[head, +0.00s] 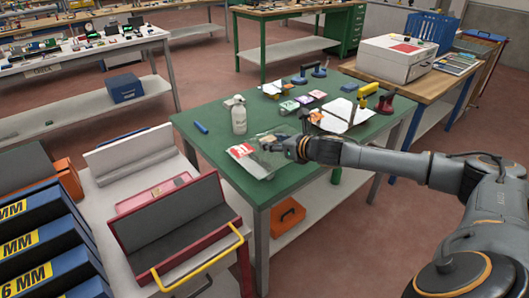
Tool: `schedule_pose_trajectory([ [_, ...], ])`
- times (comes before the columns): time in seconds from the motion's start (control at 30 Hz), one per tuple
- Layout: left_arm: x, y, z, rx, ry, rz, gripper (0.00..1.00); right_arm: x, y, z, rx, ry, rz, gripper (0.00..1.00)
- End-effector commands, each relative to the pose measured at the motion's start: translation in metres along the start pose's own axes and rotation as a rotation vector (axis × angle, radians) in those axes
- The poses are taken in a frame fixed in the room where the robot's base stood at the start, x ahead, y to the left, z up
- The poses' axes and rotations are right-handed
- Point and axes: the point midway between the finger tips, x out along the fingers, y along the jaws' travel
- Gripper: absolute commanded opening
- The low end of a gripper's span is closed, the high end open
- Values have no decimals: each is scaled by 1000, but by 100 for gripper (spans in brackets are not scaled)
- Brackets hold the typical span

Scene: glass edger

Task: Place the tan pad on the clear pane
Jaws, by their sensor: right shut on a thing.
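My right gripper (271,146) reaches in from the right, low over the green table. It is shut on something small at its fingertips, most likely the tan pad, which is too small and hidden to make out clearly. A see-through sheet (258,166), which looks like the clear pane, lies under and just left of the fingertips. A red and white label (242,151) shows at its left end. I cannot tell whether the held thing touches the sheet. My left gripper is out of view.
The table's front right is clear.

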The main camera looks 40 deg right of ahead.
Motion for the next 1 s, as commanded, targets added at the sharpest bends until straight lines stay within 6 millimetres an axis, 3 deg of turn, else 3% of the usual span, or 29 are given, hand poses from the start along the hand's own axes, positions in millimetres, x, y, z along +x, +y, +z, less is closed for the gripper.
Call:
schedule_pose_trajectory([
  [0.1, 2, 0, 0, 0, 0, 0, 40, 29, 1, -17, 5, 1, 2, 35],
  [0.3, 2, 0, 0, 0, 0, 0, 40, 56, -1, -30, 2, -1, 0, 35],
  [0.53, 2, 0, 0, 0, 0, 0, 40, 70, 0, -39, 1, 0, 1, 35],
  [0.7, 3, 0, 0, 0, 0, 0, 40, 78, 0, -63, 2, 3, 1, 35],
  [0.9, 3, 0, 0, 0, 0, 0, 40, 79, -1, -65, 0, 1, 0, 32],
  [0.93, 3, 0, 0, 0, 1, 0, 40, 79, -1, -66, 0, 1, 0, 48],
  [1.0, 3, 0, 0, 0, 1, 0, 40, 79, -1, -66, 0, 1, 0, 62],
])
